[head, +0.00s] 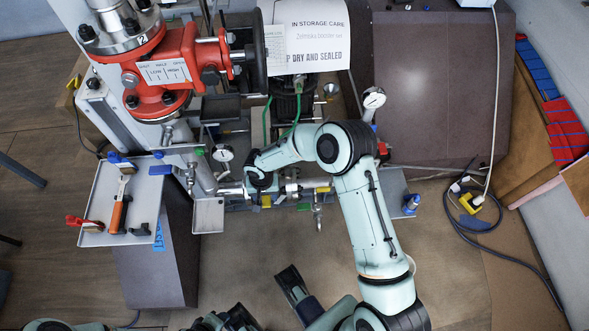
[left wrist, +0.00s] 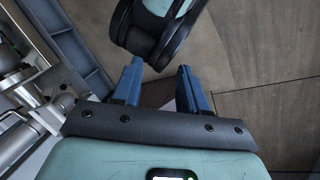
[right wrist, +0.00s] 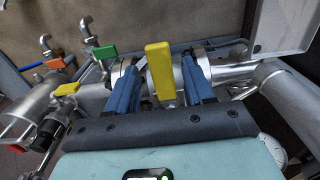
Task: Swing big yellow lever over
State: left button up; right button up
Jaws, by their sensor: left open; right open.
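The big yellow lever (right wrist: 161,75) stands upright in the right wrist view, on a metal pipe valve. My right gripper (right wrist: 160,64) is open, with one blue finger on each side of the lever and a small gap showing on both sides. In the head view the lever (head: 266,201) is a small yellow patch just below my right gripper (head: 261,181), which is mostly hidden by its own wrist. My left gripper (left wrist: 160,68) is open and empty in the left wrist view, with an arm link of mine beyond its fingertips.
A smaller yellow lever (right wrist: 67,89), a green lever (right wrist: 105,51), an orange lever (right wrist: 56,64) and a blue lever (right wrist: 32,66) sit left of the big one. A gauge (right wrist: 272,149) is at lower right. A red valve body (head: 165,75) and a tool tray (head: 92,240) stand left.

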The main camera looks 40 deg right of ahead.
notch_tip(320, 180, down, 2)
jog(key=shift+f+b, duration=0.2)
jog(key=shift+b, duration=0.25)
pick_arm(q)
jog(key=shift+w+a+f+t, duration=0.15)
jog(key=shift+w+a+f, duration=0.1)
jog(key=shift+w+f, duration=0.2)
jog(key=shift+w+a+f+t, duration=0.2)
jog(key=shift+w+f, duration=0.15)
jog(key=shift+w, duration=0.15)
jog(key=shift+f, duration=0.15)
pick_arm(e)
jog(key=c, duration=0.8)
